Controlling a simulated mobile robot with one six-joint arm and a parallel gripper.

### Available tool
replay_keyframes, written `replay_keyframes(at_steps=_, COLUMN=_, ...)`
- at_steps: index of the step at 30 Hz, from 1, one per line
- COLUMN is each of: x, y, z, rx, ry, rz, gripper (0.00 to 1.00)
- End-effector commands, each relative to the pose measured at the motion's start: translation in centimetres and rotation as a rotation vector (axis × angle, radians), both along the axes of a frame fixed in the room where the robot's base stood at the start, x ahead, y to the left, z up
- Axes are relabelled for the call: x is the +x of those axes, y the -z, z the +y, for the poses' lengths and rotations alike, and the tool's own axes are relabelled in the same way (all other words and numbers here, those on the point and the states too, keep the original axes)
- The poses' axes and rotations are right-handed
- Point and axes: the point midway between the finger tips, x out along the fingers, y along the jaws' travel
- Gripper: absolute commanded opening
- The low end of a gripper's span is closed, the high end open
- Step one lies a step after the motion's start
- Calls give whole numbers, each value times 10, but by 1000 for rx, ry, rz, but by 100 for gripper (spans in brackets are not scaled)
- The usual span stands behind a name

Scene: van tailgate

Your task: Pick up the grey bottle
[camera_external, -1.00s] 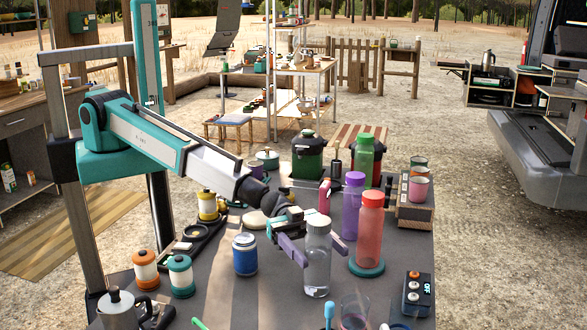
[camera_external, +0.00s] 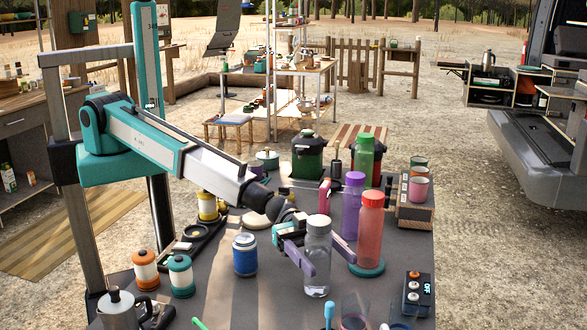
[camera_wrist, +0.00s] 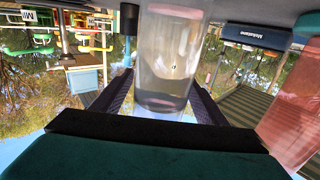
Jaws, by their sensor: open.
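The grey bottle (camera_external: 317,268), clear grey with a grey cap, stands upright on the dark table near its front. In the wrist view the bottle (camera_wrist: 168,62) stands between the two dark fingers of my gripper (camera_wrist: 157,95). I cannot tell whether either finger touches it.
A red bottle (camera_external: 369,232) on a teal disc stands close on the right, with a purple bottle (camera_external: 352,205) and a green bottle (camera_external: 364,160) behind. A blue jar (camera_external: 245,255) is to the left. A clear glass (camera_external: 355,312) and a control box (camera_external: 417,293) are in front.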

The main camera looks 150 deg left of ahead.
Motion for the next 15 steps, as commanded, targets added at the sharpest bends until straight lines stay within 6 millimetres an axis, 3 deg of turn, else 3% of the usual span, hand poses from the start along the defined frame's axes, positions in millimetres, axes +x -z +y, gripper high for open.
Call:
replay_keyframes(at_steps=2, x=0, y=0, z=0, rx=0, ry=0, rz=0, gripper=64)
replay_keyframes(at_steps=11, x=0, y=0, z=0, rx=0, ry=0, rz=0, gripper=13)
replay_keyframes(at_steps=15, x=0, y=-1, z=0, rx=0, ry=0, rz=-1, gripper=12)
